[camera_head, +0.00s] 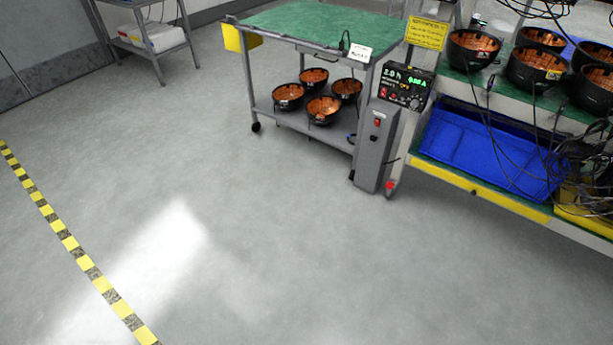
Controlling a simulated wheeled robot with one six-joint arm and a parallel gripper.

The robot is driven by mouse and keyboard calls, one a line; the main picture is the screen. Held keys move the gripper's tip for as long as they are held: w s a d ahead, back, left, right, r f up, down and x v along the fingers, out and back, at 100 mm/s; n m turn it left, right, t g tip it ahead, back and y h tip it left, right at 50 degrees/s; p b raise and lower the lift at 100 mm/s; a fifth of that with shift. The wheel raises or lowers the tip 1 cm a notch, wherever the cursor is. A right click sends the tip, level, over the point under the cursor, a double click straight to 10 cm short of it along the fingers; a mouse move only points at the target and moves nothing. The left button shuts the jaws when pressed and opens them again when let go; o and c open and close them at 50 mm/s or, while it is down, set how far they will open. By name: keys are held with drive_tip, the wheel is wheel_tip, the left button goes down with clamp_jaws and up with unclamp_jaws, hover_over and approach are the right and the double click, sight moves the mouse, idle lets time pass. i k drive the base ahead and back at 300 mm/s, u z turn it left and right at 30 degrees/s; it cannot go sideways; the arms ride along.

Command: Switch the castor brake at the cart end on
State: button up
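A cart (312,22) with a green top stands at the upper middle of the view. One black castor (255,127) shows under its left front corner. The castor at its right end is mostly hidden behind a grey upright box (371,155). A small red part (389,185) sits low beside that box, near the foot of the rack. I cannot tell whether it is a castor brake, or which way any brake is set. My gripper is not in view.
The rack (480,196) with a yellow edge holds black bowls, cables and a blue bin (482,147) at the right. Several bowls (322,109) stand on the cart's lower shelf. A grey side table (150,42) is at upper left. The floor in front is clear, with yellow-black tape (70,243) at left.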

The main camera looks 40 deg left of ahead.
sight(390, 185)
drive_tip(key=u, duration=0.9)
drive_tip(key=i, duration=2.3)
